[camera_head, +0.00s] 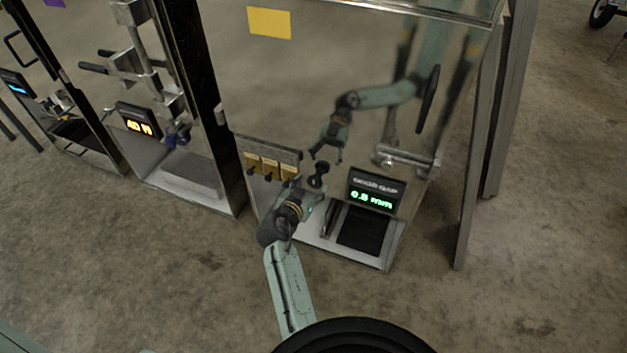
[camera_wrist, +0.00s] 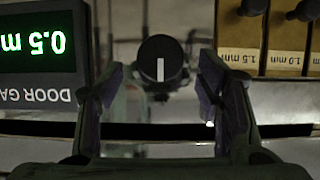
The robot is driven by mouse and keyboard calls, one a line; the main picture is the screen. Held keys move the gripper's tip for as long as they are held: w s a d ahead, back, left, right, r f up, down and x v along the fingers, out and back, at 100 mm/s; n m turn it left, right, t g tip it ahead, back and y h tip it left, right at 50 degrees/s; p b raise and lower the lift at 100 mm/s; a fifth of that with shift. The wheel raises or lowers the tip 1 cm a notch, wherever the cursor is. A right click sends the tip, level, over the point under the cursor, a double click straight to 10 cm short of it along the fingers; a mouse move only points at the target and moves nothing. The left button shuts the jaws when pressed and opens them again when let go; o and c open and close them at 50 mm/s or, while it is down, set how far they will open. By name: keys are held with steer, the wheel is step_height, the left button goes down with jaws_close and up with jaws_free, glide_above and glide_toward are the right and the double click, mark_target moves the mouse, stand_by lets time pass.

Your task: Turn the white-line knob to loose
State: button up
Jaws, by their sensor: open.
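The black round knob with a short white line (camera_wrist: 161,58) is near the top centre of the wrist view. Its line points down in that picture. In the head view the dark knob (camera_head: 317,180) stands out from the shiny panel, just beyond my gripper. My gripper (camera_wrist: 160,82) is open, with one finger to the left of the knob and one to the right. No contact with the knob shows. In the head view my gripper (camera_head: 312,192) is low in front of the panel, and its fingertips are hard to make out.
A door gap display (camera_head: 374,193) with green digits is right of the knob. A row of brass-coloured gauge blocks (camera_head: 270,167) with black knobs is left of it; labels include 1.5 mm and 1.0 mm. The mirror-like panel (camera_head: 300,80) reflects my arm. A black pad (camera_head: 363,230) lies below.

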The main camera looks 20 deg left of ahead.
mark_target(311, 184)
steer(key=shift+x, duration=1.4)
steer(key=shift+c, duration=0.4)
steer(key=c, duration=1)
